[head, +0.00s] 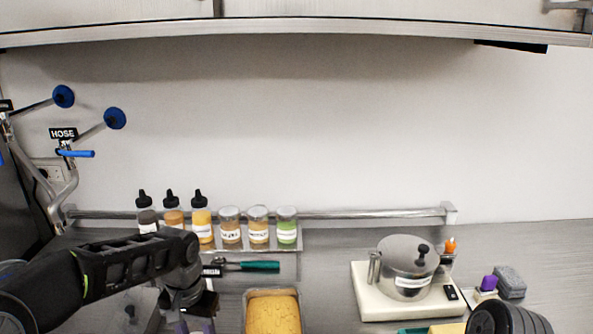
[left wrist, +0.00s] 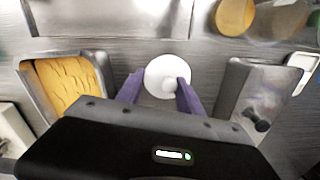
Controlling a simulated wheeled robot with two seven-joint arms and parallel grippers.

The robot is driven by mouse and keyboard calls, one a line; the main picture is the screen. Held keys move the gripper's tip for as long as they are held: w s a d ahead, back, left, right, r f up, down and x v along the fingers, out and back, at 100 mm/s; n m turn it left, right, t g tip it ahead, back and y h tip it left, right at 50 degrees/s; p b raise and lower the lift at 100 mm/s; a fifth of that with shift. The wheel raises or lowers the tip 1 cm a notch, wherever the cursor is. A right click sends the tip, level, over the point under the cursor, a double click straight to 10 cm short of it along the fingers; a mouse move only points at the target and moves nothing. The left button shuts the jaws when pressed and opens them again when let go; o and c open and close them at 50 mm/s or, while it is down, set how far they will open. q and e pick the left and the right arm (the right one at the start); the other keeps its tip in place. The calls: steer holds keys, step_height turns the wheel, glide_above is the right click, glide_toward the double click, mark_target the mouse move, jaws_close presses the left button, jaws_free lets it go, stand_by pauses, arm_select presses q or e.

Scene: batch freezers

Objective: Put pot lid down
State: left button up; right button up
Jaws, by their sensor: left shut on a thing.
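My left gripper (head: 197,326) is at the bottom of the head view, pointing down left of the yellow-filled pan, its tips partly cut off. In the left wrist view its purple fingers (left wrist: 158,93) are closed on the edge of a round white disc (left wrist: 166,74), which looks like the pot lid. The disc is over the steel counter between the yellow pan and a grey container; I cannot tell its height above it. It does not show in the head view. My right gripper is out of view.
The pan of yellow food (head: 273,313) is right of the gripper. A lidded steel pot (head: 405,257) stands on a cream base. Several bottles and jars (head: 230,229) line the back shelf.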

arm_select(q)
steer(key=shift+w+d+f+n, duration=0.3)
steer(key=shift+d+f+n, duration=0.55)
steer(key=shift+n, duration=0.15)
steer(key=shift+f, duration=0.1)
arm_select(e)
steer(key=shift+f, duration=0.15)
